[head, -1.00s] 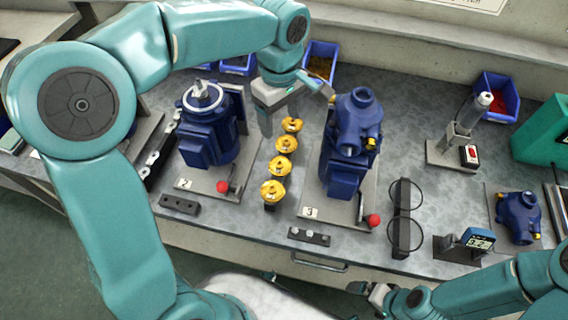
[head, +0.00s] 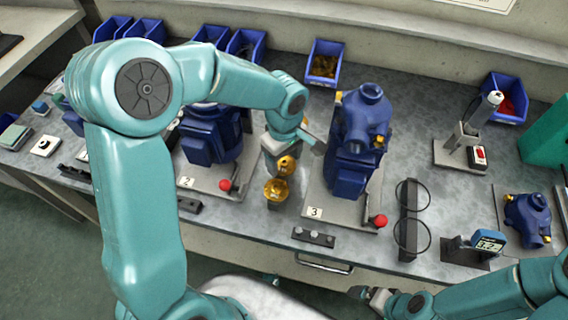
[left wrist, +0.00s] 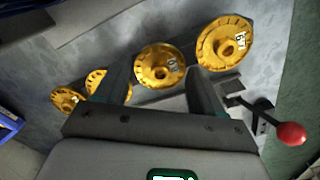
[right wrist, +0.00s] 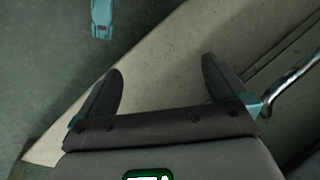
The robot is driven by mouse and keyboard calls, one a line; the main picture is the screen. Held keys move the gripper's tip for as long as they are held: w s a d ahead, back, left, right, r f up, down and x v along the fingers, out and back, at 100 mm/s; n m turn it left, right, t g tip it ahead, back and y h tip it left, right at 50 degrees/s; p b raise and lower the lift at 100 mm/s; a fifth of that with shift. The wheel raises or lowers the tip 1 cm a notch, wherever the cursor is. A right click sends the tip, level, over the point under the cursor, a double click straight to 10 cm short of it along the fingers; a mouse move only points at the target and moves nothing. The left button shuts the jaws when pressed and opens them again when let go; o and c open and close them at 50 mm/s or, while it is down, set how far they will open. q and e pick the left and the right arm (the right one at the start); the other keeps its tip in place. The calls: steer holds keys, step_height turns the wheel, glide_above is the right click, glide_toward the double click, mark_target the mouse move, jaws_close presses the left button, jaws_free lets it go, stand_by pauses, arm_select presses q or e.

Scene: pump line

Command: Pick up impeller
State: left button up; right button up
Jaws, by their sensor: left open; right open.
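Several yellow impellers stand in a row on the bench between two pump stations. In the head view the two nearest show, the front impeller (head: 276,190) and one behind it (head: 286,165); my left gripper and arm hide the others. In the left wrist view my open left gripper (left wrist: 157,66) has an impeller (left wrist: 160,65) between and just beyond its fingertips. Another impeller (left wrist: 226,43) with a number tag lies to the right, and two lie to the left, one partly behind a finger. My right gripper (head: 372,297) is open and empty at the bench's front edge.
A blue pump with red-knobbed lever (head: 226,185) stands left of the row, and a taller blue pump (head: 358,130) on plate 3 stands right. A black rack with rings (head: 411,215) and a gauge (head: 487,243) are further right. Blue bins line the back.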

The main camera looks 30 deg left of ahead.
arm_select(q)
steer(key=c, duration=0.7)
